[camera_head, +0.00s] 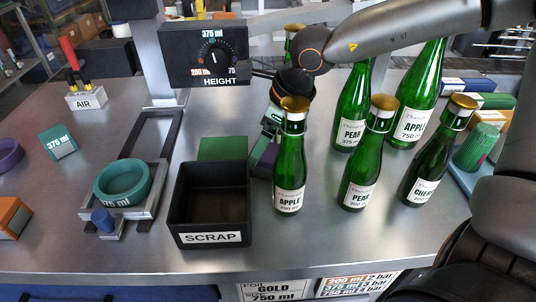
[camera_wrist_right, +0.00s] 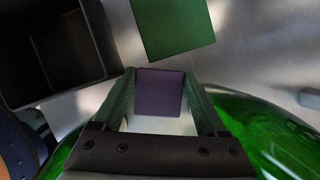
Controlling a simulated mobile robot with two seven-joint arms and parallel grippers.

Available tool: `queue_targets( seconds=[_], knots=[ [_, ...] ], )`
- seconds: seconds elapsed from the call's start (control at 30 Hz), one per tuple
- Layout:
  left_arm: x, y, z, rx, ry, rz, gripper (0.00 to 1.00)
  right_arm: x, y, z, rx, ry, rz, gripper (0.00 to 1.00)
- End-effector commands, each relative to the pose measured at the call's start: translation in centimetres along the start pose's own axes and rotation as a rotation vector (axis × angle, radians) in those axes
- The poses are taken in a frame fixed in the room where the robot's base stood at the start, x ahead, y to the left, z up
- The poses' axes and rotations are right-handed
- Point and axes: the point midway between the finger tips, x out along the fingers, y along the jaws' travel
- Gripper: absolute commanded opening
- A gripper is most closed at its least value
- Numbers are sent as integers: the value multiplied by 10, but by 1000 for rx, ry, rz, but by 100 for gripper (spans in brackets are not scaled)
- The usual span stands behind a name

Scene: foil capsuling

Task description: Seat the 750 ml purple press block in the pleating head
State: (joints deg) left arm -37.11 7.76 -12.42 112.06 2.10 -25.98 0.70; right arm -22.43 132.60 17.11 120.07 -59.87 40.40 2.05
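The purple block (camera_head: 264,156) is partly hidden behind a green bottle in the head view, and I read no label on it. In the right wrist view the purple block (camera_wrist_right: 159,92) sits between the fingertips of my right gripper (camera_wrist_right: 160,80), with both fingers against its sides. My right gripper (camera_head: 270,128) reaches down behind the APPLE bottle in the head view. I cannot tell whether the block is clear of the table. No part is marked as the pleating head. My left gripper is not in view.
Several green bottles (camera_head: 289,168) stand close to my right gripper. The black SCRAP bin (camera_head: 212,238) is at its left, before a green plate (camera_head: 222,148). A teal ring (camera_head: 122,180) sits in a metal fixture.

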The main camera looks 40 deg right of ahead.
Motion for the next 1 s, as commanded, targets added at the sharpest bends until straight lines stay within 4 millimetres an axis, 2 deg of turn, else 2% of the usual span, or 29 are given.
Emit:
queue_targets(
  seconds=[0.07,0.53,0.77,1.0],
  knots=[
    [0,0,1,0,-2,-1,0,0,0,0,0,-1,0,58],
    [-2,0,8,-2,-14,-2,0,0,0,0,0,-2,-1,5],
    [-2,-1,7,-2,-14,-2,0,-7,-1,4,-1,-5,-2,4],
    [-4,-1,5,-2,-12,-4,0,-48,-1,21,-1,-8,-4,4]
  ],
)
